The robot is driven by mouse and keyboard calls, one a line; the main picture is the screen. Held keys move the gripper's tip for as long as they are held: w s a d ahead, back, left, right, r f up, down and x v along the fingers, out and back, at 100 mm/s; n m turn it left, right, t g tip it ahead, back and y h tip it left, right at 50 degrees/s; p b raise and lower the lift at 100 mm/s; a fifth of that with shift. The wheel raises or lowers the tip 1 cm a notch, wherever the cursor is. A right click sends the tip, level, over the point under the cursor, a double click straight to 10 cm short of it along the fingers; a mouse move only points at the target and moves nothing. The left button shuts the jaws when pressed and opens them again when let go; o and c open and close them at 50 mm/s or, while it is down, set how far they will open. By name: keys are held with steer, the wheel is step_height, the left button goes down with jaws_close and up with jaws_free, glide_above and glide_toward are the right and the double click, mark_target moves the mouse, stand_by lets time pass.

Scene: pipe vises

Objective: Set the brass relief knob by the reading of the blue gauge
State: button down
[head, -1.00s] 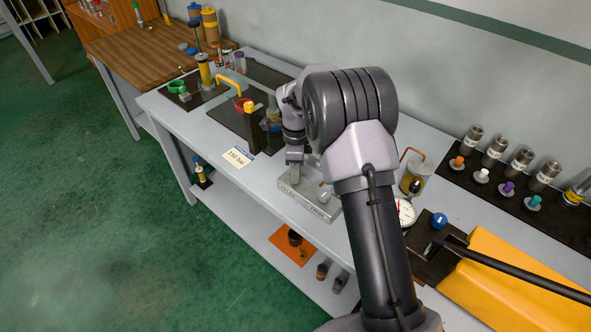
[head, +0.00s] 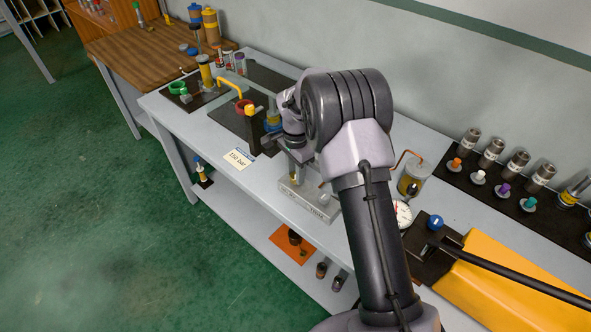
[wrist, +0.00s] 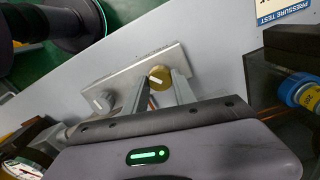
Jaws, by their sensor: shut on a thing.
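The brass knob (wrist: 160,76), with a pale pointer line on its face, sits on a grey metal block (wrist: 130,75) in the wrist view. My gripper (wrist: 165,82) is shut on this knob, a finger on either side. A white dial gauge (head: 403,213) with a red mark stands right of my arm, partly hidden. Its reading is too small to tell, and I see no clearly blue gauge.
A black lever (head: 520,275) and yellow body (head: 495,285) fill the right. Several metal cylinders (head: 491,152) stand along the wall.

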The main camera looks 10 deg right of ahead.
steer(key=n+p, duration=0.2)
steer(key=n, duration=0.4)
steer(key=shift+r, duration=0.1)
steer(key=n+p, duration=0.1)
steer(key=n, duration=0.4)
steer(key=shift+n, duration=0.4)
stand_by(0.3)
steer(key=c, duration=1)
jaws_free()
step_height(320, 180, up, 17)
steer(key=p, duration=0.4)
steer(key=shift+r, duration=0.15)
